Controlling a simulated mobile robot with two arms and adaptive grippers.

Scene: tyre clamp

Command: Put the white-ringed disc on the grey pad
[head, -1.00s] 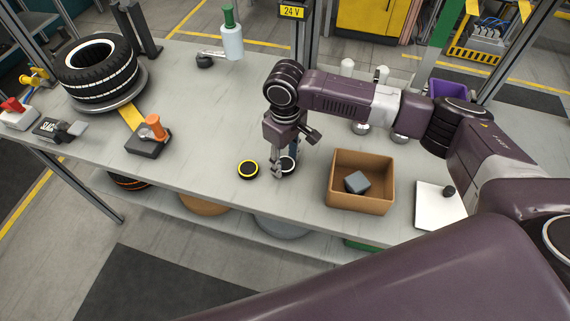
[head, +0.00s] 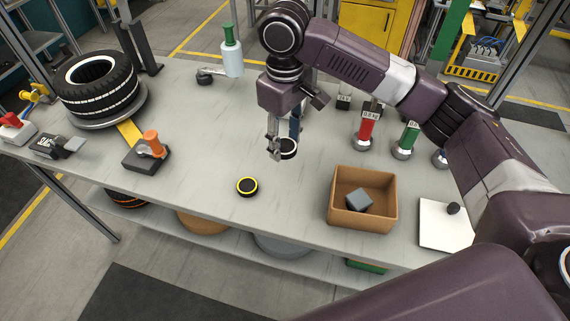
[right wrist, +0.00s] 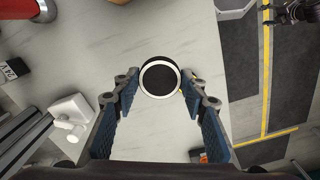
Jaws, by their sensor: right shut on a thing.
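The white-ringed disc (head: 288,148) is dark with a white rim. My right gripper (head: 281,152) is shut on it and holds it above the table. In the right wrist view the disc (right wrist: 160,77) sits between the two blue-padded fingers of the right gripper (right wrist: 159,88), its ringed face showing. A pale, nearly white square pad (head: 436,236) lies at the table's right end with a small dark knob-like thing on it; I see no plainly grey pad. A yellow-ringed disc (head: 247,186) lies on the table below and left of the gripper. My left gripper is out of view.
A brown open box (head: 347,215) with a grey block (head: 359,200) stands between the gripper and the pale pad. Red (head: 365,133) and green (head: 408,139) topped weights stand behind it. A tyre (head: 98,88) and an orange-handled clamp (head: 150,150) are at left.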

